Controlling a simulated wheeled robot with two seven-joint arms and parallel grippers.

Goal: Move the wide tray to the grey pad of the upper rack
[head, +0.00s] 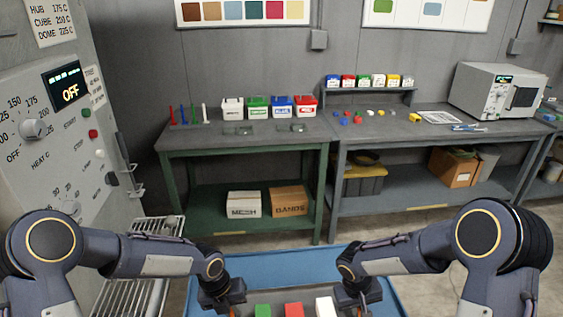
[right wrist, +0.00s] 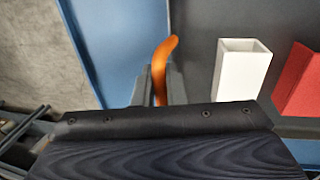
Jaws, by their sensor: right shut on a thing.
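The wide tray (head: 279,297) is dark grey and shows at the bottom middle of the head view, cut off by the picture edge. It carries a green block (head: 263,310), a red block (head: 294,309) and a white hollow block (head: 326,307). My right gripper (head: 358,302) is shut on the tray's orange handle (right wrist: 160,72) at its right end. My left gripper (head: 224,302) is at the tray's left end, with a bit of orange beside it; its fingers are hidden. No grey rack pad can be made out.
A blue surface (head: 290,263) lies under and around the tray. A wire rack (head: 130,295) stands at the left by the oven control panel (head: 60,130). A green bench (head: 245,150) and a grey bench (head: 440,140) line the back wall. Bare floor lies between.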

